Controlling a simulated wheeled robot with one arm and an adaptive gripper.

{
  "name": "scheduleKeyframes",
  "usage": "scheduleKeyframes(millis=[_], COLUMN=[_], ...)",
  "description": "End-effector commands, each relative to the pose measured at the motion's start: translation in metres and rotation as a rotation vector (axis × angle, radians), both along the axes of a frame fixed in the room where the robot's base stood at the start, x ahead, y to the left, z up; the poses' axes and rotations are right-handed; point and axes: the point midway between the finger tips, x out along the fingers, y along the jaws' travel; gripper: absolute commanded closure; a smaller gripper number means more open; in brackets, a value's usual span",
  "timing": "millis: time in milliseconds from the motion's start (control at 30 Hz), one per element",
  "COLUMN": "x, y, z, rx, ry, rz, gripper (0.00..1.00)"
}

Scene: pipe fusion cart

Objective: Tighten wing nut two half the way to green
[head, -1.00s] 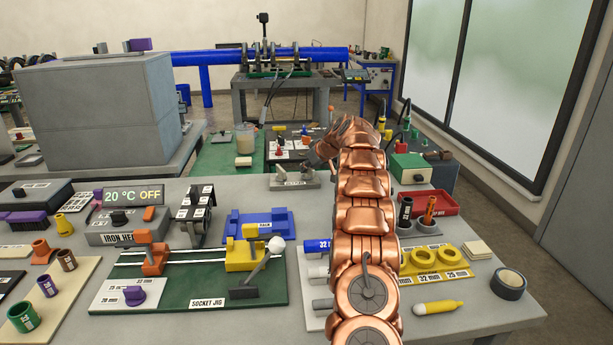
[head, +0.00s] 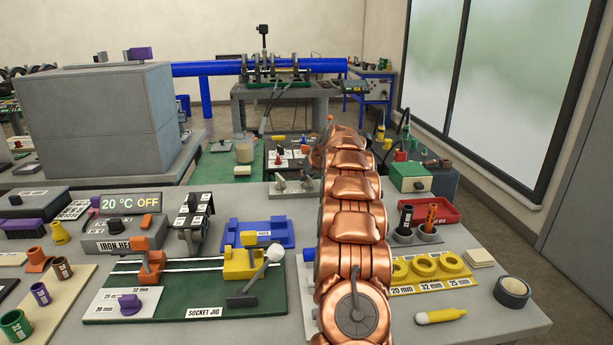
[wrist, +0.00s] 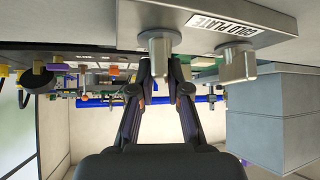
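A grey cold plate (head: 284,193) with upright metal posts stands at the far edge of the near bench, partly behind my arm in the head view. The wrist view is upside down and shows this plate (wrist: 205,16) close up, with one blocky post (wrist: 159,47) by my fingertips and another (wrist: 237,62) to the right. My gripper (wrist: 159,68) has its two dark fingers apart, with a narrow gap at the tips. I cannot tell whether they touch the post. The head view hides the fingers behind my arm. No wing nut numbered two and no green mark can be made out.
A socket jig (head: 205,311), a blue jig (head: 258,243) and yellow rings (head: 422,266) lie on the near bench. A big grey box (head: 95,125) stands at the back left, in the wrist view at right.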

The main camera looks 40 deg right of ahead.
Motion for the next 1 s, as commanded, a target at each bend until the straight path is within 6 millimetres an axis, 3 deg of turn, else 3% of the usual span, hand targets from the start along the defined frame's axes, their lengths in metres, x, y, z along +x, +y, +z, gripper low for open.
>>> scheduleKeyframes(millis=[200, 633, 1000], x=[-0.003, -0.005, -0.034], y=[-0.001, 0.001, 0.011], z=[-0.007, 0.002, 0.033], rx=[0.007, 0.003, 0.002], ry=[0.012, 0.005, 0.005], rz=[0.000, 0.001, 0.002], gripper=[0.62, 0.62, 0.62])
